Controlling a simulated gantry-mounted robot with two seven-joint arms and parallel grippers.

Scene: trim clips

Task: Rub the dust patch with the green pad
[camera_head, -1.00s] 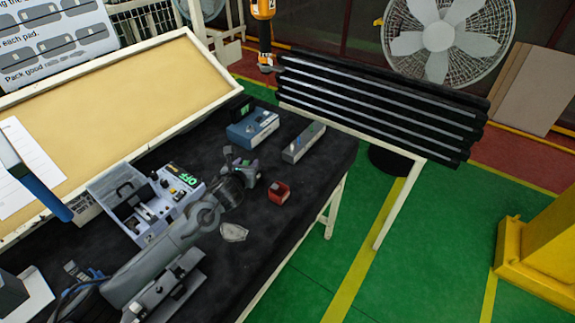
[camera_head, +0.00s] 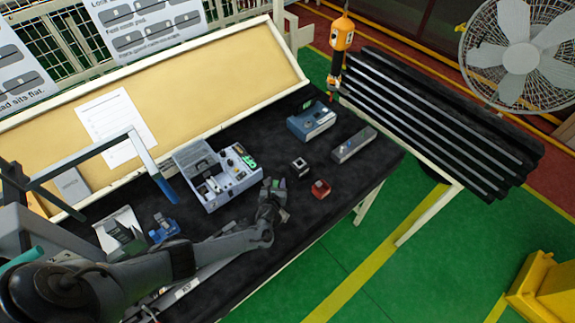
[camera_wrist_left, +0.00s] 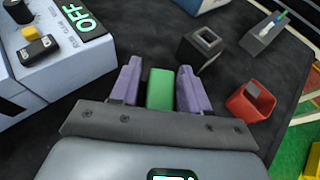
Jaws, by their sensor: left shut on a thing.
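My left gripper (camera_head: 279,188) is over the dark mat, beside the black square holder (camera_head: 300,165) and left of the red holder (camera_head: 320,188). In the left wrist view its two purple fingers (camera_wrist_left: 160,87) stand on either side of the green pad (camera_wrist_left: 160,90), and the gripper is shut on it. The pad shows as a small green spot in the head view (camera_head: 282,184). I see no dust patch now; my left arm covers part of the mat. My right gripper is not in view.
A control box with a lit OFF sign (camera_head: 235,168) stands left of the gripper. A blue box (camera_head: 311,121) and a grey block (camera_head: 354,144) lie farther back. The black mat (camera_head: 350,183) is bare right of the red holder. The table edge is close on the right.

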